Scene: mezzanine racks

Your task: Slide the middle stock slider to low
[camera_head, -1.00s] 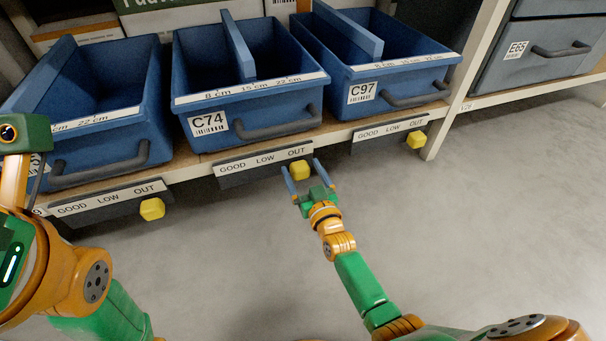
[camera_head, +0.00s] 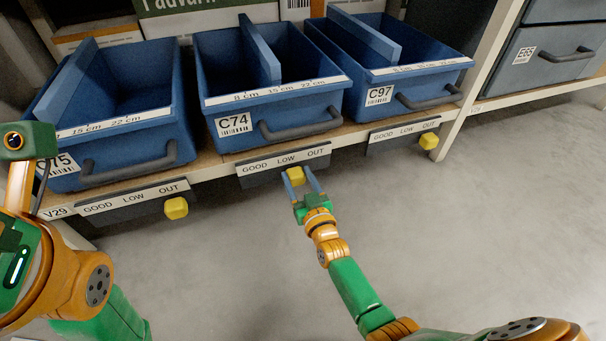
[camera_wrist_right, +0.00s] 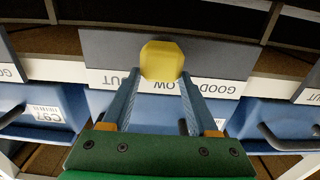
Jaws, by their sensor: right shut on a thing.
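My right gripper (camera_head: 297,180) is shut on this knob, one blue-grey finger on each side. In the right wrist view the yellow knob (camera_wrist_right: 162,60) is between the fingertips (camera_wrist_right: 161,74), in front of LOW and hiding part of the strip. My left arm shows at the left, but its gripper is not visible.
Blue bins C75 (camera_head: 130,145), C74 (camera_head: 275,105) and C97 (camera_head: 420,80) stand on the shelf above. The grey floor in front is clear.

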